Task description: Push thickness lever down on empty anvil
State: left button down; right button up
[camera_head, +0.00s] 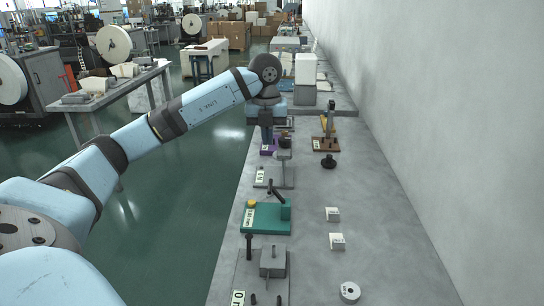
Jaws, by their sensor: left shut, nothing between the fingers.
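My left arm reaches across from the left, and my left gripper (267,141) points down over the far part of the bench. It is shut and empty. A grey stand (285,168) with a dark knob (285,142) on top is just in front of it and to its right; it looks like the thickness gauge, but its lever and anvil are too small to make out. I cannot tell whether the gripper touches it. A purple fixture (265,151) is partly hidden near the fingertips. My right gripper is out of view.
The grey bench (375,250) runs along a wall on the right. Nearer me are a green fixture (268,218) and a grey block fixture (272,263). A brown-based stand (327,144), white blocks (333,214) and a white ring (350,291) are at right. Bench between is clear.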

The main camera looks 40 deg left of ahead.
aim_at(271, 185)
pick_arm(q)
jog(key=f, duration=0.5)
jog(key=f+b, duration=0.1)
jog(key=f, duration=0.5)
jog(key=shift+w+d+f, duration=0.1)
jog(key=shift+d+f, duration=0.1)
jog(key=shift+f, duration=0.65)
jog(key=shift+w+b, duration=0.1)
jog(key=shift+b, duration=0.2)
